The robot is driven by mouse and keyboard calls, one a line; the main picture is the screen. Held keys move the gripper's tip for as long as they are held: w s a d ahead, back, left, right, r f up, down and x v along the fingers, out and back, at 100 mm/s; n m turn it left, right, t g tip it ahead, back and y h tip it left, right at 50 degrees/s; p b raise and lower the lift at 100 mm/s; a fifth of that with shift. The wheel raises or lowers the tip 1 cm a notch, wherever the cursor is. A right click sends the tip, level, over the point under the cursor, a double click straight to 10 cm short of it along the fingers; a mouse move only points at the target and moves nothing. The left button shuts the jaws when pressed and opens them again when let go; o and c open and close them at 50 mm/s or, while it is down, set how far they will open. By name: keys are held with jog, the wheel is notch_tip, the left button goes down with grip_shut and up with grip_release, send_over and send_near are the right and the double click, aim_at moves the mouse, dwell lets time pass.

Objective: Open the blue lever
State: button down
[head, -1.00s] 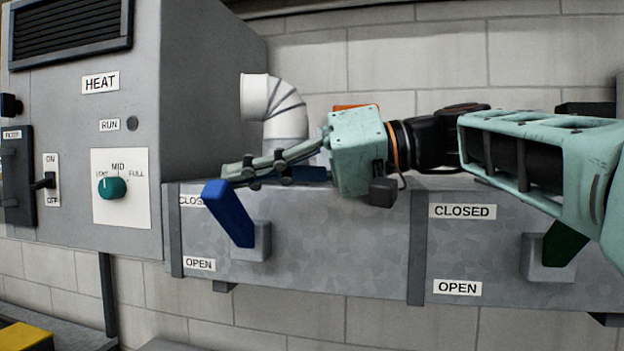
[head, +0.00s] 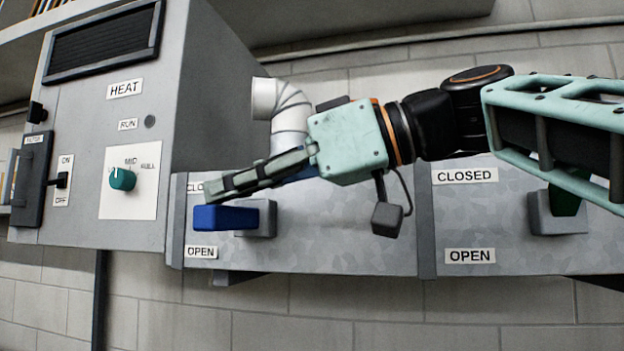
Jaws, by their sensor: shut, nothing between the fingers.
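The blue lever (head: 225,217) points left from its grey mount (head: 266,218) on the metal duct. It lies about level, its tip between the CLOSED label (head: 196,188) above, partly hidden by my fingers, and the OPEN label (head: 202,252) below. My gripper (head: 212,189) is shut and empty, with its fingers pointing left and slightly down just over the lever's top edge. I cannot tell whether the fingertips touch the lever.
A green lever (head: 566,203) sits on the right duct section with its own CLOSED and OPEN labels, partly behind my arm. The HEAT cabinet (head: 90,150) with a teal knob (head: 122,179) stands left. A white pipe (head: 285,105) rises behind my gripper.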

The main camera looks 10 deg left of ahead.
aim_at(220, 218)
jog(key=shift+s+f+n+t+b, duration=0.2)
jog(key=shift+f+n+t+b, duration=0.2)
jog(key=shift+f+n+b, duration=0.95)
jog(key=shift+f+m+b, duration=0.2)
jog(key=shift+m+b, duration=0.05)
jog(key=shift+b, duration=0.3)
jog(key=shift+d, duration=0.1)
jog(key=v, duration=1.2)
jog(key=shift+r, duration=0.2)
jog(key=shift+s, duration=0.1)
